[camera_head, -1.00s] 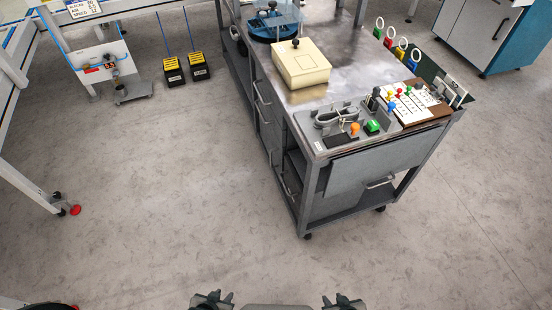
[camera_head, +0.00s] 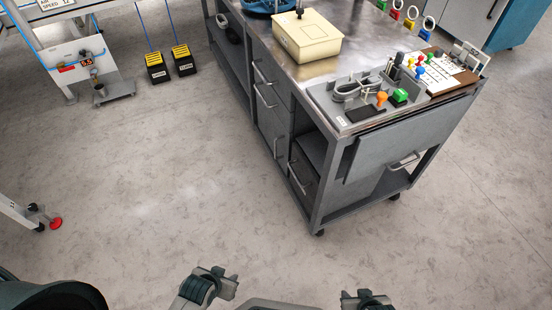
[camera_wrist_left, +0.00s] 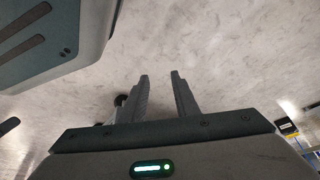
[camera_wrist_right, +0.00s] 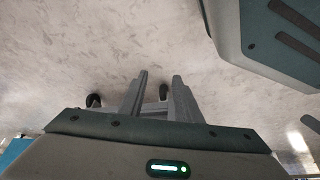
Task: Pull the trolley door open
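The grey metal trolley (camera_head: 316,195) stands on the floor right of centre in the head view. The near end has a grey panel with a bar handle (camera_head: 403,161). My left gripper (camera_head: 222,284) and right gripper (camera_head: 365,299) are at the bottom edge, apart from the trolley. In the left wrist view the fingers (camera_wrist_left: 159,74) are parted and empty; in the right wrist view the fingers (camera_wrist_right: 160,75) are too.
A cream box (camera_head: 306,40), cables, coloured knobs and rings lie on the trolley top. Two black-yellow pedals (camera_head: 157,70) and a white bench unit (camera_head: 83,70) stand at upper left. A red-footed leg (camera_head: 54,223) is at left. Floor between grippers and trolley is clear.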

